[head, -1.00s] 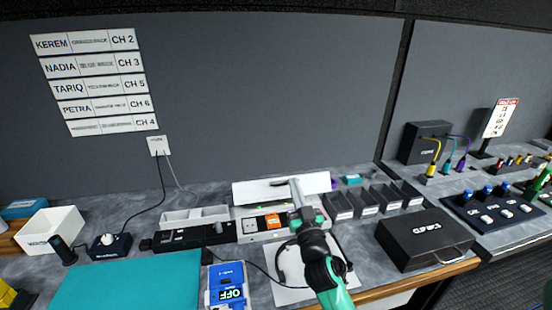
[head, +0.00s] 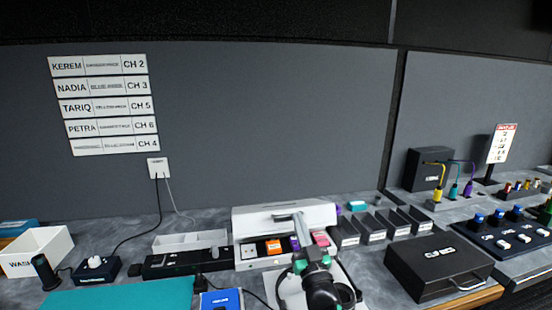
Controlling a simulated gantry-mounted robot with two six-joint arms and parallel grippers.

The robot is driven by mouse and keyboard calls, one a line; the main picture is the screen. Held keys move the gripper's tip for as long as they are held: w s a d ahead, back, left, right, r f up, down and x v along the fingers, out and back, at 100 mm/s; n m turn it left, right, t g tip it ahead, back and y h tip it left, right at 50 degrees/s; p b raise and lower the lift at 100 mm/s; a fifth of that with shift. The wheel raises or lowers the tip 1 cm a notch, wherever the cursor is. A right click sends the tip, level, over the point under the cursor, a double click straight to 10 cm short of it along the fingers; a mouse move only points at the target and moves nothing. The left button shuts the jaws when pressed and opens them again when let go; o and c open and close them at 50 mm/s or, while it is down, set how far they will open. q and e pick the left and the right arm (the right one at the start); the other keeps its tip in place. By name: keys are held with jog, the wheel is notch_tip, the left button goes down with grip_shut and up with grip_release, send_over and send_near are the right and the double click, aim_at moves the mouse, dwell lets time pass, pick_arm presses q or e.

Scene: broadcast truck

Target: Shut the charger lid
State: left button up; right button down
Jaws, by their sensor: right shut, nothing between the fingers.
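The charger (head: 247,254) is a pale box at the back middle of the counter. Its white lid (head: 253,220) stands raised behind the bays, so the charger is open. An orange piece (head: 273,246) and a pink piece (head: 321,239) show in the bays, with a bit of purple between them. My right gripper (head: 288,216) is shut and empty, in front of the lid's middle. I cannot tell whether it touches the lid. My right arm hides part of the bays. My left gripper is out of view.
Dark bins (head: 370,228) stand just right of the charger, and a black case (head: 437,264) sits at the front right. A black strip device (head: 187,262) lies to the left. A teal mat (head: 120,296) and blue box (head: 221,301) are in front.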

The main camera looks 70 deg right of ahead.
notch_tip(320, 180, up, 5)
jog(key=d+p, duration=0.1)
jog(key=p, duration=0.3)
jog(key=w+f+b+v, duration=0.1)
jog(key=b+v, duration=0.1)
jog(key=v, duration=0.8)
jog(key=shift+s+f+b, duration=0.2)
jog(key=shift+f+b, duration=0.1)
jog(key=shift+b, duration=0.05)
jog(key=shift+w+a+r, duration=0.1)
